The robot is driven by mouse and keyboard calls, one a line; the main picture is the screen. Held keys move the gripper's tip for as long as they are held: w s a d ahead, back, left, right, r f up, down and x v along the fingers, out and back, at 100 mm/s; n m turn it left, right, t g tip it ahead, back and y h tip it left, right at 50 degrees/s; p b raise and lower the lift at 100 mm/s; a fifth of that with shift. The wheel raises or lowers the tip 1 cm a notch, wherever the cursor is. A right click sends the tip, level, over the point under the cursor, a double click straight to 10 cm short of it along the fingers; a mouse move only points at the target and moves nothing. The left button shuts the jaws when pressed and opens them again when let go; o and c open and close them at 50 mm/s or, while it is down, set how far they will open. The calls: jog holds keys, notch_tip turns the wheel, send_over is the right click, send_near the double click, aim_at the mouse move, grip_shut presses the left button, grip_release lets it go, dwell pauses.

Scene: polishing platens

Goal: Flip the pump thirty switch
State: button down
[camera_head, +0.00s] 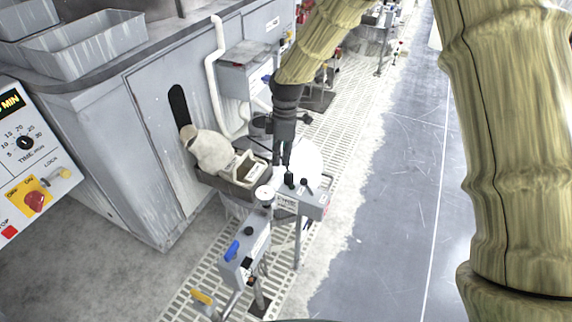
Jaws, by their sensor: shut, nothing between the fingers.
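A small grey switch box (312,201) on a post stands below the middle of the view. Two dark toggle switches (304,183) stand up from its top, with small labels too blurred to read. I cannot tell which is the pump thirty switch. My gripper (284,164) points down just above the box's left part, by the left toggle (290,179). Its fingers are shut and hold nothing. I cannot tell whether the fingertips touch that toggle.
A pressure gauge (264,192) and a second grey box (244,252) with a blue lever (232,250) stand nearer. A pale sack (210,150) lies left of the gripper. A control panel (30,165) is at far left. The grey floor (390,190) at right is open.

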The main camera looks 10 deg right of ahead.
aim_at(307, 186)
jog(key=f, duration=0.2)
jog(key=s+f, duration=0.1)
jog(key=f, duration=0.5)
jog(key=shift+s+a+f+b, duration=0.2)
jog(key=shift+a+b, duration=0.1)
jog(key=shift+a, duration=0.1)
jog(key=shift+d+f, duration=0.15)
jog(key=shift+d, duration=0.15)
jog(key=shift+d+r, duration=0.25)
jog(key=shift+d, duration=0.6)
jog(key=shift+d+r, duration=0.2)
jog(key=shift+d, duration=0.6)
jog(key=shift+r, duration=0.1)
